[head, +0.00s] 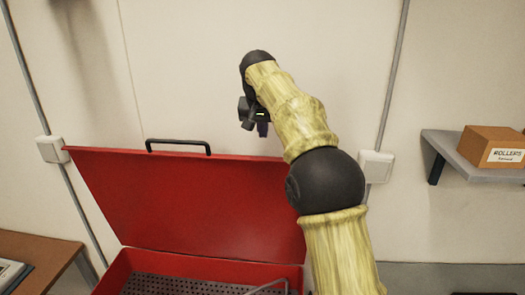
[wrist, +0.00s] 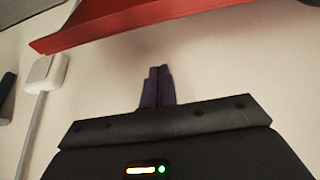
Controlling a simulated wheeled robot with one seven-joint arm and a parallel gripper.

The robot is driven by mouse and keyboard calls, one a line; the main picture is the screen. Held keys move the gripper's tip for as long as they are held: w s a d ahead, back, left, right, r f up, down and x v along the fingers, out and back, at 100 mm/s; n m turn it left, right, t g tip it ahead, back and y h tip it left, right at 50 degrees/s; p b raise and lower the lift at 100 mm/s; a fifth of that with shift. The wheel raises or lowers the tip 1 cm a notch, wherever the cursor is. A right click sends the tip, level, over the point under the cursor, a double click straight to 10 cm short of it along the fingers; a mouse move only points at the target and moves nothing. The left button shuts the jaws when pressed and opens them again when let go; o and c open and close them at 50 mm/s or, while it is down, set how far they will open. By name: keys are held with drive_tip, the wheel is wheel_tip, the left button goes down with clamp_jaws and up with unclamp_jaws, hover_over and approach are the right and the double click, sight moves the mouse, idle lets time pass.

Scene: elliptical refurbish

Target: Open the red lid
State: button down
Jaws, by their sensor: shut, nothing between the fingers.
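The red lid (head: 190,200) stands raised and leans back at the rear of a red box (head: 190,265), whose inside shows in the head view. A black handle (head: 178,143) sits on the lid's top edge. My gripper (head: 262,129) is above the lid's upper right part, apart from the handle. In the wrist view the purple fingers of my gripper (wrist: 157,72) are together with nothing between them. The red lid (wrist: 150,28) crosses the top of that view, with a gap of pale wall between it and the fingertips.
A grey shelf (head: 470,165) with a cardboard box (head: 492,147) is on the right wall. White wall boxes stand left (head: 52,149) and right (head: 376,166) of the lid. A wooden table (head: 45,250) is at lower left. A dark perforated tray (head: 165,284) lies inside the red box.

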sight(261, 165)
drive_tip(key=p+x, duration=0.1)
drive_tip(key=x, duration=0.5)
drive_tip(key=shift+s+a+f+p, duration=0.1)
drive_tip(key=shift+s+a+p, duration=0.1)
drive_tip(key=shift+s, duration=0.8)
drive_tip(key=shift+s+a+f+p, duration=0.15)
drive_tip(key=shift+s, duration=0.85)
drive_tip(key=shift+f, duration=0.1)
